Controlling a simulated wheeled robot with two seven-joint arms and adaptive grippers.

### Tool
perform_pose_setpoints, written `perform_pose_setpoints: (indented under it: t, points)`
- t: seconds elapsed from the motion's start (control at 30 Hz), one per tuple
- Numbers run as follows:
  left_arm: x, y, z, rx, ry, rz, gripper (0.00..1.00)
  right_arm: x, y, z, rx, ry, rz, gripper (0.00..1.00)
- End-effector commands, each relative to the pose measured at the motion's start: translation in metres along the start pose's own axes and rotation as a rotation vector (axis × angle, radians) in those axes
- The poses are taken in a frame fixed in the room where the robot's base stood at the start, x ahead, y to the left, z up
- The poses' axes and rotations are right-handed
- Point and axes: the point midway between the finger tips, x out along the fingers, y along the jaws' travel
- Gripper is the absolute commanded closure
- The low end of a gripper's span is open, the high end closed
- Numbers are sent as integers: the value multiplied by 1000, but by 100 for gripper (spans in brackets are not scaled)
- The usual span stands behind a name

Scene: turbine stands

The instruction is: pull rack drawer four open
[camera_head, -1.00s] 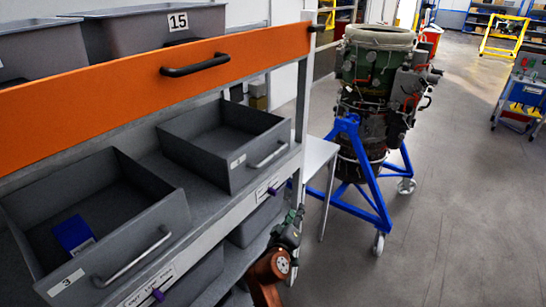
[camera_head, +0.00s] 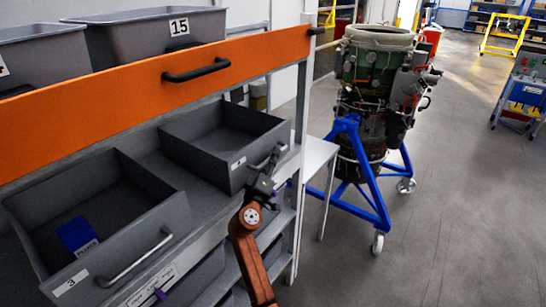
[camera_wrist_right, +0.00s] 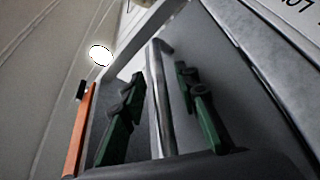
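Drawer four (camera_head: 207,165) is the grey right-hand drawer on the rack shelf. Its inside shows from above and looks empty; its small label is too small to read. My right gripper (camera_head: 268,168) is at the handle on its front, covering part of it. In the right wrist view, the handle (camera_wrist_right: 161,100) is a metal bar between the two green-and-black fingers of the right gripper (camera_wrist_right: 158,88). There is a visible gap on each side, so the gripper is open around the bar. My left gripper is not in view.
Drawer 3 (camera_head: 66,288), holding a blue item (camera_head: 78,236), sits to the left. An orange panel with a black handle (camera_head: 196,70) runs above the drawers, with a grey bin marked 15 (camera_head: 135,35) behind. An engine on a blue stand (camera_head: 375,200) stands right.

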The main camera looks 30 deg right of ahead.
Motion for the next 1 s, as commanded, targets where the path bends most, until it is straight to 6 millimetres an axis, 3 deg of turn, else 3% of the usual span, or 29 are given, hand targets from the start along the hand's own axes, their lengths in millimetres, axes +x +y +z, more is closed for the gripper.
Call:
perform_pose_setpoints:
  t: [0.3, 0.73, 1.0]
  points:
    - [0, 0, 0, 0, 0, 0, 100, 4, 0, 1, 1, -1, 0, 71]
    - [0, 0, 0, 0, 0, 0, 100, 3, 0, 0, 1, -1, -1, 100]
    - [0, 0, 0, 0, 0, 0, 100, 3, -1, 0, 1, 0, -1, 100]
